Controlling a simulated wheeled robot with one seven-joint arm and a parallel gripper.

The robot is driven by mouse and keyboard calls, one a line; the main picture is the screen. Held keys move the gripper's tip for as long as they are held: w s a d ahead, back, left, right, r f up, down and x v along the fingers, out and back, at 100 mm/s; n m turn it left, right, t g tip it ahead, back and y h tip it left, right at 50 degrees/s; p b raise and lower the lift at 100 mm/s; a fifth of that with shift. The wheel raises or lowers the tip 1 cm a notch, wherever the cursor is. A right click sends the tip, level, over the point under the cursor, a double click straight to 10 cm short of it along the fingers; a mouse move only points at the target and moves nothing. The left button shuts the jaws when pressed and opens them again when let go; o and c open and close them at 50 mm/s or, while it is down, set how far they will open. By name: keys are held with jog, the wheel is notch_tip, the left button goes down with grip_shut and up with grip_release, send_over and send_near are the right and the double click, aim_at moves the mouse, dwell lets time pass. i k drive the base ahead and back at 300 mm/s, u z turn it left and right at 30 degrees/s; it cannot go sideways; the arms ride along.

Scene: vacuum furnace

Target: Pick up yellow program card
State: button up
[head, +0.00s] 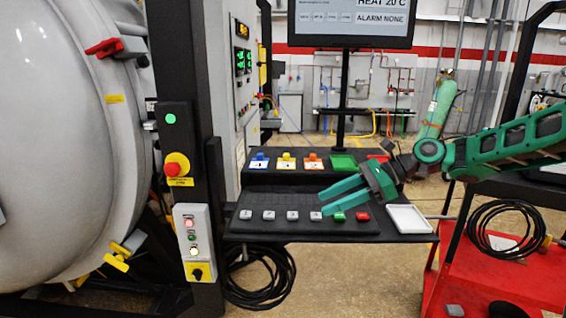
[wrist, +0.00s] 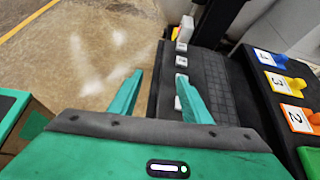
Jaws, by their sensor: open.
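The yellow program card (head: 286,162) stands on the back ledge of the black console, between the blue card (head: 258,162) and the orange card (head: 312,162). In the wrist view the yellow card (wrist: 279,87) is at the right, with a white numbered face and a yellow knob. My gripper (head: 323,202) is open and empty above the console's front keys, in front and to the right of the yellow card. Its two green fingers are spread in the wrist view (wrist: 159,75), pointing away from the cards. Nothing hides the yellow card.
The console (head: 265,226) carries a row of grey, green and red keys. A white tray (head: 408,219) sits at its right end. A green pad (head: 342,161) lies right of the cards. A dark post (head: 186,80) with buttons stands left, beside the large grey furnace (head: 60,160). A monitor (head: 352,22) rises behind.

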aim_at(285, 164)
jog(key=i, duration=1.3)
